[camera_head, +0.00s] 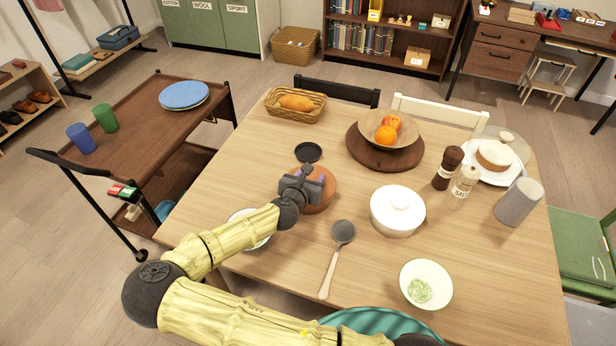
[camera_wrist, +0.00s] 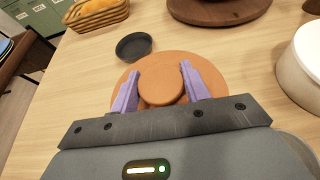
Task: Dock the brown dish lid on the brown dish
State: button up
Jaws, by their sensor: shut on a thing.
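The brown dish lid (camera_wrist: 215,75) is a round terracotta-coloured disc with a thick round knob, seen from above in the wrist view. My gripper (camera_wrist: 160,70) has its two purple fingers shut on the knob, one on each side. In the head view my gripper (camera_head: 307,184) is over a round brown shape (camera_head: 322,203) near the table's middle left, and it hides part of it. The brown dish cannot be told apart from the lid in either view. Whether the lid is seated on a dish or held just above one cannot be told.
A small black dish (camera_head: 308,152) lies just behind. A wooden board (camera_head: 358,152) with a fruit bowl stands at the back. A pale bowl (camera_head: 240,215) is partly under my arm.

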jog(key=shift+f, duration=0.1)
jog(key=o, duration=0.8)
jog(key=shift+a, duration=0.2)
jog(key=shift+s, duration=0.1)
jog(key=p+v, duration=0.5)
jog(key=v, duration=0.5)
jog(key=shift+s, duration=0.35)
jog(key=shift+a, duration=0.1)
dwell(0.4)
